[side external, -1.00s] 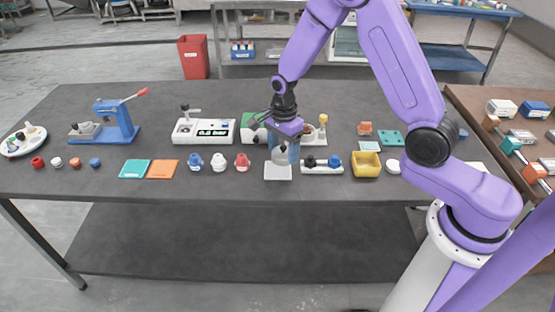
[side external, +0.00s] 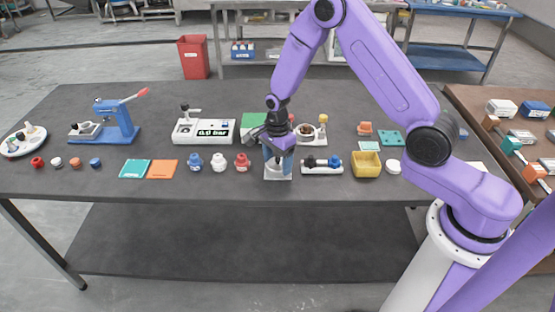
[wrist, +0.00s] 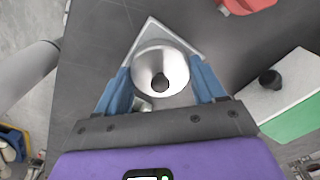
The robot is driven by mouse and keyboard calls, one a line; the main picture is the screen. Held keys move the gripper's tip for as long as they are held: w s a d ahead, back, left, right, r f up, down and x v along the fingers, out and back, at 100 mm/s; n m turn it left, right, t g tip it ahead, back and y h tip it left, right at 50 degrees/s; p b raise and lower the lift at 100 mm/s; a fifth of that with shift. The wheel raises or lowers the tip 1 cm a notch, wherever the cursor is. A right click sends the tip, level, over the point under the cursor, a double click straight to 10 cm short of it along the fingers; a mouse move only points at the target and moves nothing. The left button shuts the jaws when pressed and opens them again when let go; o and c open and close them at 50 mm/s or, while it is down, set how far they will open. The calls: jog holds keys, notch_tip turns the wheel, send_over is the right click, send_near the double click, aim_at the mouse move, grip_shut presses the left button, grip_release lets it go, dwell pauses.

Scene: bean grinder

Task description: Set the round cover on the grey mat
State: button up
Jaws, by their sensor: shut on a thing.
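The round cover (wrist: 146,65) is a silvery dish-like disc with a dark knob at its centre, held between my gripper's two blue fingers in the wrist view. My gripper (side external: 278,165) is shut on it, fingers pointing down, low at the front middle of the table. The grey mat (side external: 279,178) is a pale square directly below. Its far corner (wrist: 151,26) shows beyond the cover in the wrist view. The fingers mostly hide the cover in the side view. I cannot tell whether the cover touches the mat.
Blue, white and red small pieces (side external: 219,162) stand just left of the mat. A white rail with dark and blue knobs (side external: 322,168) and a yellow bin (side external: 366,164) are to its right. A white scale (side external: 203,131) and green block (side external: 252,121) stand behind.

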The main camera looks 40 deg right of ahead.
aim_at(277, 159)
jog(key=o, duration=1.1)
notch_tip(277, 159, up, 12)
jog(key=s+a+r+n, duration=0.4)
jog(key=s+n, duration=0.2)
jog(key=n, duration=0.1)
jog(key=s+d+r+n, duration=0.1)
jog(key=s+r+n, duration=0.1)
jog(key=s+n, duration=0.9)
jog(key=s+d+r+n, duration=0.2)
jog(key=s+n, duration=1)
jog(key=s, duration=0.3)
jog(key=shift+s+r+n, duration=0.25)
jog(key=shift+r+n, duration=0.05)
jog(key=shift+r, duration=0.1)
